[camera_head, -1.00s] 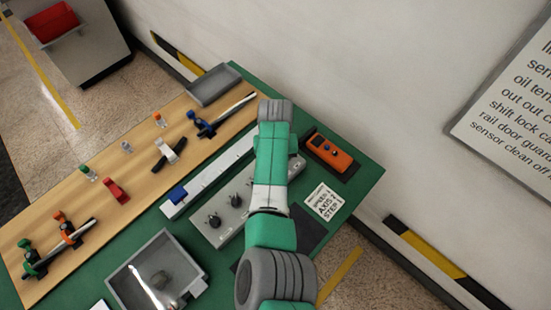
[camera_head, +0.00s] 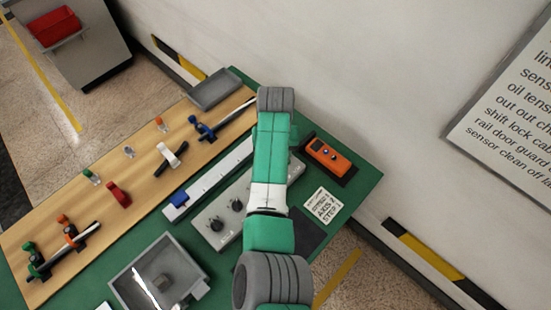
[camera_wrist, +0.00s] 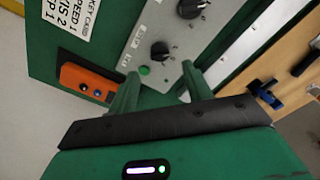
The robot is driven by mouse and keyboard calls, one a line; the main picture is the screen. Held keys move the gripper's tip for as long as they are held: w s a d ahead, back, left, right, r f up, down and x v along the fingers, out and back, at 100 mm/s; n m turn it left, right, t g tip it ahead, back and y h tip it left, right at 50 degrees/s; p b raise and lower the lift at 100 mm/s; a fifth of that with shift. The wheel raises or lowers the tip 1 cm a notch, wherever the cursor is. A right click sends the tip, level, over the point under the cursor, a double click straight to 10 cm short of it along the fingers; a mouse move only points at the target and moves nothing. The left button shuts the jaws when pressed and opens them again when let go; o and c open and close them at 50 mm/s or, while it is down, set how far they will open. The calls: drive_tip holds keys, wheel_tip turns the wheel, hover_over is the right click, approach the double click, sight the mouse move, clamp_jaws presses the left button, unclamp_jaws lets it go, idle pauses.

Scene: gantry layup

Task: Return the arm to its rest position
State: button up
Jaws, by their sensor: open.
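My arm reaches up the middle of the head view over the green bench (camera_head: 354,199), and its end hides part of the bench there. In the wrist view my gripper (camera_wrist: 158,83) has its two green fingers apart with nothing between them. It is above the grey control panel (camera_wrist: 143,50), near a green button (camera_wrist: 144,71) and black knobs (camera_wrist: 160,50). The panel also shows in the head view (camera_head: 222,222), partly hidden by my arm. The fingers look apart from the panel, though the exact height is hard to tell.
An orange handheld device (camera_head: 328,154) lies right of my arm beside a printed card (camera_head: 323,205). A wooden board (camera_head: 138,160) with clamps and small bottles is at the left. A grey tray (camera_head: 120,283) stands at the front. The wall (camera_head: 380,70) rises behind the bench.

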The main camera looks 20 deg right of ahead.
drive_tip(key=shift+r, duration=0.95)
